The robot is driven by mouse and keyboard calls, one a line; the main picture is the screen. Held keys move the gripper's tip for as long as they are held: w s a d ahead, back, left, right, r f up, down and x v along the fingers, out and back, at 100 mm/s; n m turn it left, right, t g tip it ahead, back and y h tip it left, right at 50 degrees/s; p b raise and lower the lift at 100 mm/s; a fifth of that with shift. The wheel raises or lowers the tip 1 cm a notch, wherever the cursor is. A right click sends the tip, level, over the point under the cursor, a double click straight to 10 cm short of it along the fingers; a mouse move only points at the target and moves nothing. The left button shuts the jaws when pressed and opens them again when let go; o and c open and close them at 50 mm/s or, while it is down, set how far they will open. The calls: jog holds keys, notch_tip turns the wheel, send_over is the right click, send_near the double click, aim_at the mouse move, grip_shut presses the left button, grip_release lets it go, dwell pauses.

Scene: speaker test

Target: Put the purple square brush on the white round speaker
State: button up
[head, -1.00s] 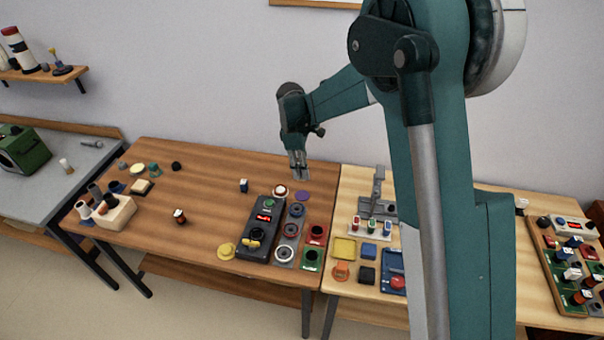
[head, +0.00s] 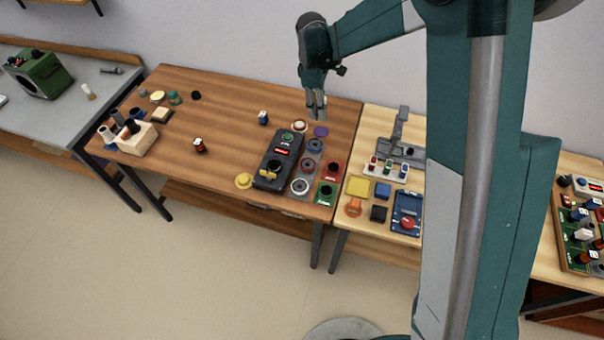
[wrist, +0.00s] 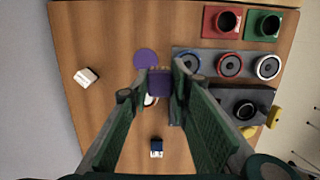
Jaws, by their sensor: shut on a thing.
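My gripper (wrist: 159,86) is shut on the purple square brush (wrist: 159,83), which shows between the fingertips in the wrist view. In the head view my gripper (head: 317,112) hangs over the back right of the brown table, and the brush cannot be made out there. The white round speaker (head: 300,187) is the white-ringed one at the front of a grey strip with three round speakers. It is at the right in the wrist view (wrist: 267,67), well apart from the brush.
A purple disc (wrist: 146,58) lies beside the brush in the wrist view. A white round piece (head: 299,125) is near my gripper. A dark control box (head: 277,163) stands left of the speaker strip; red (head: 333,170) and green (head: 325,194) blocks stand right. The table's middle left is mostly clear.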

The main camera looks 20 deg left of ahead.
jog(key=s+r+p, duration=0.1)
jog(key=s+r, duration=0.1)
jog(key=s, duration=1.3)
jog(key=r+p, duration=0.1)
send_over(301, 186)
jog(key=shift+a, duration=0.25)
jog(key=shift+f+b, duration=0.3)
jog(key=shift+f, duration=2.6)
jog(key=shift+f, duration=2.05)
jog(key=shift+f+b, duration=0.15)
jog(key=shift+b, duration=0.25)
